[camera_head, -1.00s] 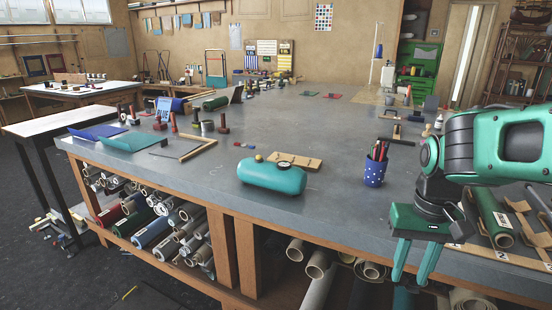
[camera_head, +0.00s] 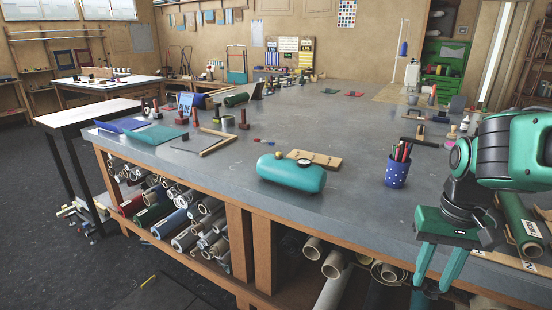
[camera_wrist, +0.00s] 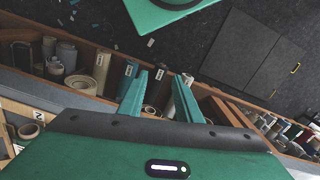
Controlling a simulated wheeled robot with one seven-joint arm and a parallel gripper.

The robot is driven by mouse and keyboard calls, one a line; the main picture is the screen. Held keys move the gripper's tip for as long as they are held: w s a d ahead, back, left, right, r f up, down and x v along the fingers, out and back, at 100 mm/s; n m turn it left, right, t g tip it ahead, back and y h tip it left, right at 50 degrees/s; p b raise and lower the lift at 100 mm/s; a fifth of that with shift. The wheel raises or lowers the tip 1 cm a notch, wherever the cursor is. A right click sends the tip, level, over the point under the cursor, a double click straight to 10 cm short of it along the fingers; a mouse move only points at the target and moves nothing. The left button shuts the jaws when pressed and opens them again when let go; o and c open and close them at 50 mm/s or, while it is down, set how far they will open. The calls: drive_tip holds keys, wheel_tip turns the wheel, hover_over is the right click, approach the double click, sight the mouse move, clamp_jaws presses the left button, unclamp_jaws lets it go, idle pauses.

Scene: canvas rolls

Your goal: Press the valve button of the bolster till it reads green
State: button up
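The bolster (camera_head: 292,175) is a teal rounded cushion lying on the grey worktable near its front edge, in the middle of the head view. A small yellow-brown knob (camera_head: 281,142) shows at its top, and a dark-rimmed round dial (camera_head: 304,162) sits on top to the right. The dial's reading is too small to tell. My gripper (camera_head: 434,279) hangs at the right, in front of the table edge and well apart from the bolster. Its two teal fingers are spread and empty; they also show in the wrist view (camera_wrist: 158,95). The bolster is not in the wrist view.
A blue pencil cup (camera_head: 397,172) stands between the bolster and my arm. A wooden board (camera_head: 322,158) lies just behind the bolster. Canvas rolls (camera_head: 190,215) fill the shelf below.

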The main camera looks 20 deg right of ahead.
drive_tip(key=shift+c, duration=0.7)
clamp_jaws()
idle(1.0)
